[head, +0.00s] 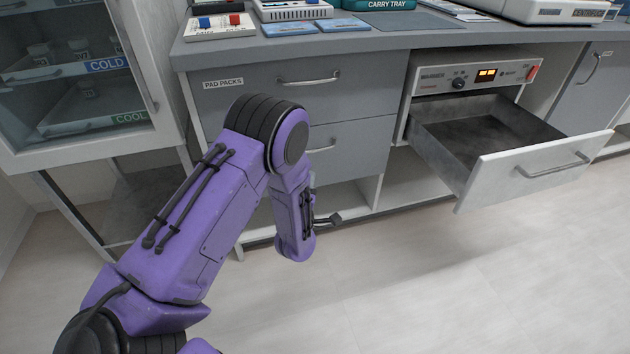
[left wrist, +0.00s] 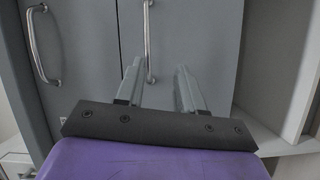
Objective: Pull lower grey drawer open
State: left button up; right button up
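The lower grey drawer (head: 358,146) is shut, below the upper drawer labelled PAD PACKS (head: 240,100). Its bar handle (head: 322,148) is partly hidden by my left arm. In the left wrist view, which is turned sideways, the drawer front (left wrist: 195,35) fills the middle and its handle (left wrist: 148,40) runs up the picture. My left gripper (left wrist: 158,72) is open and empty. The handle's near end appears between the fingertips, closer to the left one; I cannot tell the depth gap. The fingers are not clearly visible in the head view. My right gripper is not in view.
At right, a warmer drawer (head: 530,168) stands pulled out into the room. The counter (head: 440,40) above holds trays and boxes. A glass-door cabinet (head: 85,75) stands at left. Open shelving (head: 405,185) lies below the drawers. The floor in front is clear.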

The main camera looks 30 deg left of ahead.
aim_at(315, 151)
pick_arm(q)
jog(key=shift+n+t+y, duration=0.5)
jog(key=shift+n+t, duration=0.1)
jog(key=shift+n, duration=0.3)
jog(key=b+x, duration=0.1)
jog(key=x, duration=0.3)
jog(key=b+x, duration=0.1)
jog(key=x, duration=0.8)
jog(key=shift+w+d+r+b, duration=0.2)
jog(key=shift+d+r+b, duration=0.1)
jog(key=shift+b, duration=0.1)
grip_shut()
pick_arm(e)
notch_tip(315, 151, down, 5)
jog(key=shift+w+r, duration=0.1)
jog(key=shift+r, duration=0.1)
